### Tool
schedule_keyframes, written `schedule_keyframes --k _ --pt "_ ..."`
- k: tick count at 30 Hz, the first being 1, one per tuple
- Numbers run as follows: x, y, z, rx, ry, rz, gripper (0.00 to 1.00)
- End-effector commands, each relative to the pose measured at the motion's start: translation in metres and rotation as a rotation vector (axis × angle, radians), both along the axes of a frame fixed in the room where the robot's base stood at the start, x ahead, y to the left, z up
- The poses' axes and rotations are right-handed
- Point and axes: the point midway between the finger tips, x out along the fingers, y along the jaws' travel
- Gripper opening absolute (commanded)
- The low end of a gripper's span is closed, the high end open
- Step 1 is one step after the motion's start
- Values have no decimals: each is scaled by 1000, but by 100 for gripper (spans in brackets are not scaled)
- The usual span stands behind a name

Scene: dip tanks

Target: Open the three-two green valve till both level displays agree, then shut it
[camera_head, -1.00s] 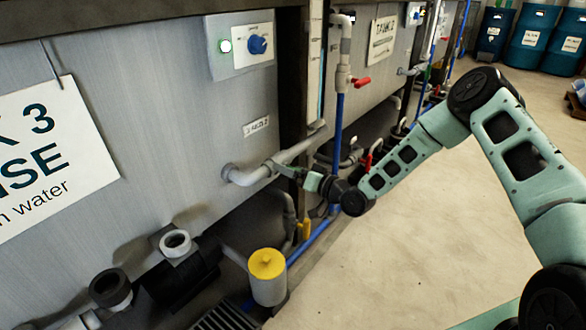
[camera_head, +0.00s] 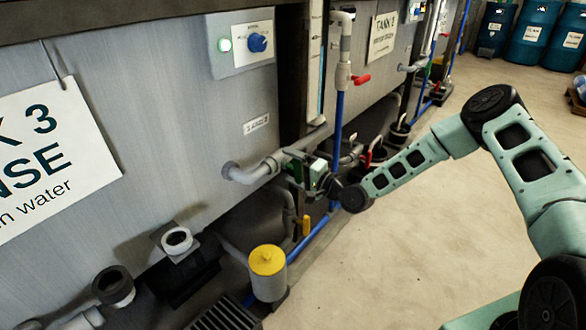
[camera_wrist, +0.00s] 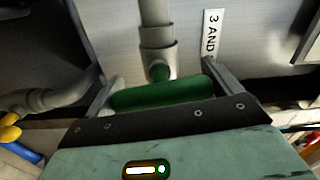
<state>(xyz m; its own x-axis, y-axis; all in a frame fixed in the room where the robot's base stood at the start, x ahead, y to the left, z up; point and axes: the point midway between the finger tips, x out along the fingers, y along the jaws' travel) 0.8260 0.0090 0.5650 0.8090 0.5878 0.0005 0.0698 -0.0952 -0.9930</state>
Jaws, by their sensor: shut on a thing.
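The green valve handle (camera_wrist: 162,95) lies crosswise between the two fingers of my gripper (camera_wrist: 158,78) in the wrist view. My gripper is shut on it. A grey pipe (camera_wrist: 157,35) with a collar runs up from behind the handle. In the head view my gripper (camera_head: 298,170) is at the grey pipe (camera_head: 250,172) on the lower edge of tank 3 (camera_head: 150,120), and the handle is mostly hidden there. A narrow upright level strip (camera_head: 315,65) shows at the tank's corner. Its reading is too small to tell.
A red-handled valve (camera_head: 361,79) sits on the blue pipe (camera_head: 338,120) to the right. A panel with a blue knob (camera_head: 257,42) is above. A yellow-capped canister (camera_head: 268,262) stands below, beside a floor grate (camera_head: 225,315).

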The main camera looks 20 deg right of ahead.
Motion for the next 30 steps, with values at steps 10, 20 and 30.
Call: schedule_keyframes --k 10,20,30 --pt "-1 -1 -2 96 74 0 68" --pt "-1 -1 -2 110 85 0 68" --pt "-1 -1 -2 110 83 -1 100"
